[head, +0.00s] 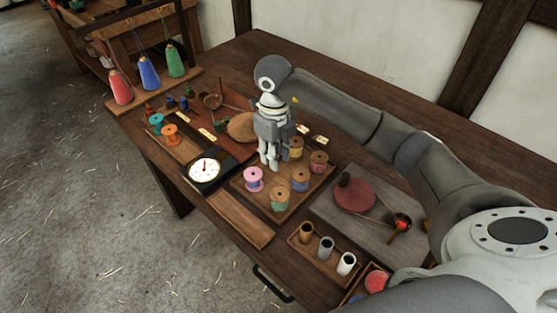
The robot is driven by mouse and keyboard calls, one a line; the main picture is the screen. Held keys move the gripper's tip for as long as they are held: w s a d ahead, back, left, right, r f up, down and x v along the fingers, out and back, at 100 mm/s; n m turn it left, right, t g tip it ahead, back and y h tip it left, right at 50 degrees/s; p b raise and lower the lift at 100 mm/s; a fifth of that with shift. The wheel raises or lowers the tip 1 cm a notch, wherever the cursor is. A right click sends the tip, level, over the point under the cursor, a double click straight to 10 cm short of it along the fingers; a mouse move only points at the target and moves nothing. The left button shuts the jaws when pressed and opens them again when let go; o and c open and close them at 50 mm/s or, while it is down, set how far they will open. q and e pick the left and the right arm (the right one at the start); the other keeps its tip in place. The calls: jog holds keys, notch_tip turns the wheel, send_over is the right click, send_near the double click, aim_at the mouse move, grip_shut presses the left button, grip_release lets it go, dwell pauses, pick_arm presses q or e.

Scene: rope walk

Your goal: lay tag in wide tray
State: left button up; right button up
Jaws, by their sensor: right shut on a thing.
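My right gripper (270,163) points down over the left back part of a wide, shallow wooden tray (238,181). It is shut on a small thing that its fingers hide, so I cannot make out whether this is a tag. Several thread spools stand in the tray, among them a pink one (253,179) and a green one (279,199). Two small pale tags (303,129) (321,141) lie on the table behind the tray, to the right of the gripper. My left gripper is not in view.
A dial scale (204,170) stands left of the tray. A narrow rack (303,246) with three cylinders is in front. A grey board (326,207) with a dark red disc (354,195) lies to the right. Coloured yarn cones (149,73) stand at the back left.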

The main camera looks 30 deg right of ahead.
aim_at(278, 155)
jog(key=f, duration=0.1)
jog(key=w+d+f, duration=0.2)
jog(key=shift+w+f, duration=0.1)
jog(key=shift+f, duration=0.3)
notch_tip(278, 155, down, 2)
jog(key=shift+f+p, duration=0.1)
jog(key=shift+p, duration=0.6)
jog(key=shift+f, duration=0.4)
jog(key=shift+f, duration=0.1)
jog(key=shift+f, duration=0.15)
jog(key=o, duration=0.7)
